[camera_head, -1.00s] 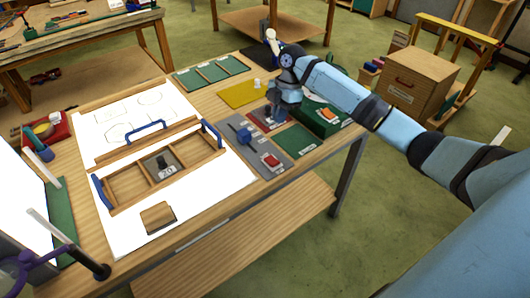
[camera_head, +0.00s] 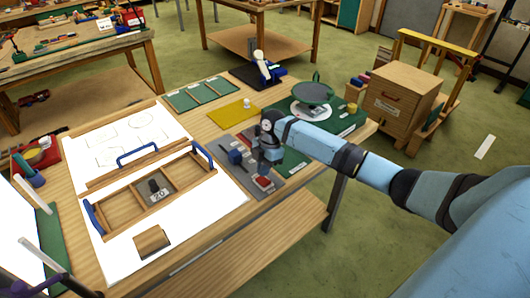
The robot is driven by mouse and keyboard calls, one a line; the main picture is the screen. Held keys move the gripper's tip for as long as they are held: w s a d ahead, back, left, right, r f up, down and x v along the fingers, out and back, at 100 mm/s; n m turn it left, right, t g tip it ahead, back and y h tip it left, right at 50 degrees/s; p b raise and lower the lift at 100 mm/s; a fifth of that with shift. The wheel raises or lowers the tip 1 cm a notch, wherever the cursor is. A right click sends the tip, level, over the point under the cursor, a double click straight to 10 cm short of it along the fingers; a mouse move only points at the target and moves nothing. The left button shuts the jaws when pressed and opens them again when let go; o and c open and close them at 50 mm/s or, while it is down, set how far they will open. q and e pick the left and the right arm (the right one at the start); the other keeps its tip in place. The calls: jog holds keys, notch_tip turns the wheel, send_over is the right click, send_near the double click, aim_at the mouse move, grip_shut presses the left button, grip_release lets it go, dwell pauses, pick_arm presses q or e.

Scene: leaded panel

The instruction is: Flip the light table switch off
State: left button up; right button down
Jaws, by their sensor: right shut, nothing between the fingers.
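The light table (camera_head: 215,203) glows bright white under a wooden frame. To its right lies a grey plate (camera_head: 226,142) with a blue lever-like part (camera_head: 235,157) and a red switch-like part (camera_head: 263,183). Which of them works the light cannot be told. My right gripper (camera_head: 270,168) points down over the grey plate, just behind the red part and right of the blue one. It is shut and empty; whether it touches the red part cannot be told. My left gripper is not in view.
The wooden frame (camera_head: 180,203) with blue handles holds a dark weight marked 20. A wooden block (camera_head: 152,241) lies in front of it. A green board with a round dish (camera_head: 313,93) is behind my right arm. A yellow sheet (camera_head: 233,113) lies beyond the grey plate.

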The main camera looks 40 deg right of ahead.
aim_at(263, 181)
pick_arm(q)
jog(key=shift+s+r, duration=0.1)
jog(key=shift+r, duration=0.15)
pick_arm(e)
jog(key=shift+s+f, duration=0.25)
jog(key=shift+f, duration=0.9)
